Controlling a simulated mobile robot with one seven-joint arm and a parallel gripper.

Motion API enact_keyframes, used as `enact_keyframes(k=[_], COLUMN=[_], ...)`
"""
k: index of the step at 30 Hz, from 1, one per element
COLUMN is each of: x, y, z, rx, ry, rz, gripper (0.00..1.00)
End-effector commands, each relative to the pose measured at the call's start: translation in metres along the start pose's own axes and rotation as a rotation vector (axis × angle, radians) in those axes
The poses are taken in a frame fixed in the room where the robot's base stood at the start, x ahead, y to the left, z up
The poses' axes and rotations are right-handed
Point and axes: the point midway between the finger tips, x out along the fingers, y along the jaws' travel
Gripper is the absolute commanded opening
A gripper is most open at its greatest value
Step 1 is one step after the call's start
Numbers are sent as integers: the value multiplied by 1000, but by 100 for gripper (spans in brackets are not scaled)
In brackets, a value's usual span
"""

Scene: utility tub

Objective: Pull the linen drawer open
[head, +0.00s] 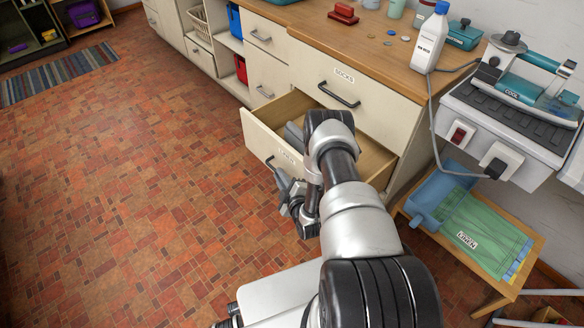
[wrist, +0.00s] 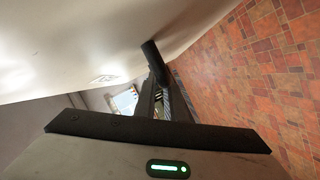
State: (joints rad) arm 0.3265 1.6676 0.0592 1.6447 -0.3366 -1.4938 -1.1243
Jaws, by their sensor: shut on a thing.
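The linen drawer (head: 262,140) stands well out from the cabinet below the SOCKS drawer, and its inside shows pale wood. The label on its front is partly legible. My gripper (head: 284,188) is at the front of this drawer, shut on its dark handle (head: 275,165). In the wrist view the handle (wrist: 150,55) runs down between the dark fingers of my gripper (wrist: 162,98), beside the pale drawer front (wrist: 80,50). My arm hides part of the drawer's inside and right side.
The SOCKS drawer (head: 350,100) above is shut. A small wooden table (head: 530,250) at the right holds a blue tray (head: 432,195) and a green cloth (head: 485,235) labelled LINEN. A white bottle (head: 430,42) stands on the counter. The tiled floor (head: 130,200) at left is clear.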

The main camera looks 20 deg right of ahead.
Motion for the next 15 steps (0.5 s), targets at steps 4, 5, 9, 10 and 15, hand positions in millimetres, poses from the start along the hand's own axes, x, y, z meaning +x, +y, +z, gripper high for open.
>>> enact_keyframes(k=[4, 5, 9, 10, 15], x=[-8, -10, -15, -16, -18], y=[-17, -19, -29, -30, -34], z=[-24, -28, -40, -42, -47], rx=[0, 0, 1, 1, 0], ry=[4, 5, 4, 4, 3], rz=[-4, -4, -4, -3, 0], gripper=[0, 0, 0, 0, 0])
